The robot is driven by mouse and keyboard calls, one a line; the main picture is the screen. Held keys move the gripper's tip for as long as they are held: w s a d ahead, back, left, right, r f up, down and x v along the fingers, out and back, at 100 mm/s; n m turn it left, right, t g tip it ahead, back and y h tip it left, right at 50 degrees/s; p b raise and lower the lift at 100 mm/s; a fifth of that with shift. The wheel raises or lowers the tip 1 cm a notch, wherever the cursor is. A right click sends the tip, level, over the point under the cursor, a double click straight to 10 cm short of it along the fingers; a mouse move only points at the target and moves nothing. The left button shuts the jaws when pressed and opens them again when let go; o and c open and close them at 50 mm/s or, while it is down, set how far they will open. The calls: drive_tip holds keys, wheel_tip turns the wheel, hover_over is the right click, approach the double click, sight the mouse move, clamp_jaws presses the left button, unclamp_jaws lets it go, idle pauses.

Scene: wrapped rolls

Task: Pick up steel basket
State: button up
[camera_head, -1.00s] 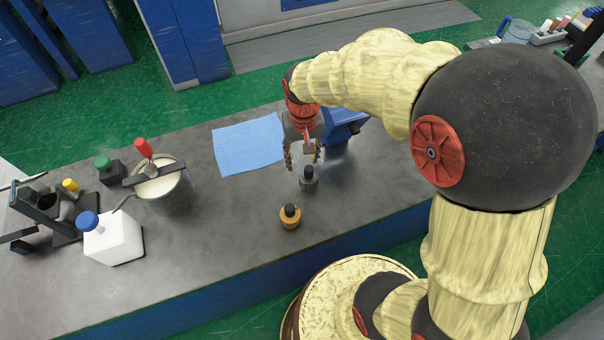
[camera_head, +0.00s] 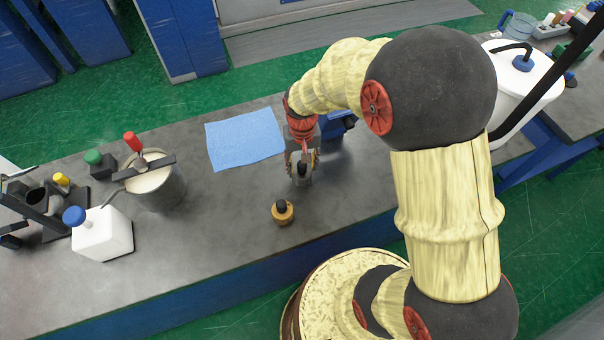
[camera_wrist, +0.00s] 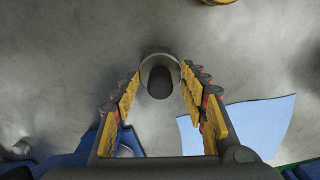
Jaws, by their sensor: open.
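A small grey steel cylinder with a black knob (camera_head: 301,181) stands upright on the grey bench. It is the only small steel piece by my gripper, but I cannot tell that it is a basket. My gripper (camera_head: 302,163) points down over it, open. In the wrist view the fingers of my gripper (camera_wrist: 163,84) stand apart on both sides of the steel cylinder (camera_wrist: 151,65), with a gap at each side. Its far rim and dark knob show between the fingertips.
A brass piece with a black knob (camera_head: 283,214) stands nearer the bench's front edge. A blue cloth (camera_head: 245,139) lies left of my gripper, and a blue object (camera_head: 337,126) is close behind. A metal pot (camera_head: 160,190) and white bottle (camera_head: 104,234) stand left.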

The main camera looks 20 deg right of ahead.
drive_tip(key=shift+r, duration=0.1)
drive_tip(key=shift+c, duration=0.3)
clamp_jaws()
idle(0.4)
